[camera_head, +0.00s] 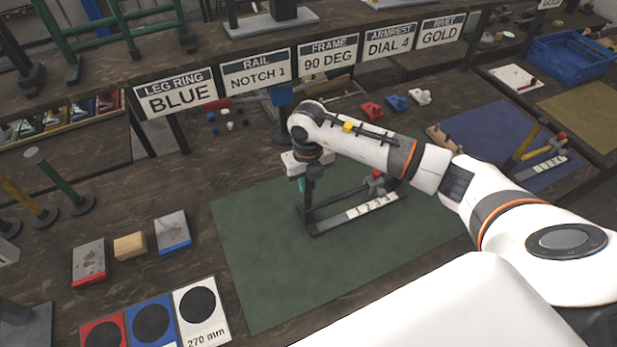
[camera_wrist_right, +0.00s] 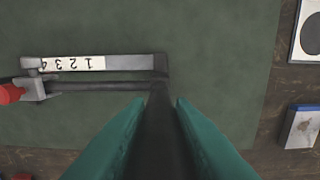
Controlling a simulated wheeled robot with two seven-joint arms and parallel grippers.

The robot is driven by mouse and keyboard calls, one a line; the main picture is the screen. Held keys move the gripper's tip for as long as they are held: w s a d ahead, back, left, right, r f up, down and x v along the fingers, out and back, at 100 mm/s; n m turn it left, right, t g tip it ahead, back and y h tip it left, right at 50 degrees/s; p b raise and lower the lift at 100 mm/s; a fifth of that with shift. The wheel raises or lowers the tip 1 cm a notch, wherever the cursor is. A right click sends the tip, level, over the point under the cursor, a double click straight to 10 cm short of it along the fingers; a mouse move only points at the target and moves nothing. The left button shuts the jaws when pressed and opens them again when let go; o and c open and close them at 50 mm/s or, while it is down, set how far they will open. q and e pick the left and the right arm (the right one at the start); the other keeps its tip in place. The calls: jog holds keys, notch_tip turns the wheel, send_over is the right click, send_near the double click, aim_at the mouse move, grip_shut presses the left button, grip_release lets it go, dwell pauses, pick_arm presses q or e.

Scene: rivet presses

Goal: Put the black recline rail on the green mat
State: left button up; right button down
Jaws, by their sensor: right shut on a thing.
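The black recline rail (camera_head: 330,224) has a white strip numbered 1 to 4, an upright post at one end and a red-knobbed slider at the other. It is over the green mat (camera_head: 262,285), within the mat's outline. It looks flat at mat level; whether it touches cannot be told for sure. My right gripper (camera_head: 306,184) points down at the rail's post end. In the right wrist view, its teal fingers (camera_wrist_right: 158,110) are shut on the dark post of the rail (camera_wrist_right: 110,87), above the mat (camera_wrist_right: 220,60). My left gripper is not in view.
Signs stand along the back, with RAIL NOTCH 1 (camera_head: 255,72) among them. A blue mat (camera_head: 490,135) with another rail lies right. The green mat's front left is clear.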

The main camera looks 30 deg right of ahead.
jog(key=c, duration=1.7)
grip_release()
jog(key=shift+f, duration=0.15)
jog(key=o, duration=0.4)
jog(key=shift+o, duration=0.2)
jog(key=shift+r, duration=0.2)
jog(key=shift+r, duration=0.15)
notch_tip(320, 180, up, 12)
jog(key=b, duration=0.4)
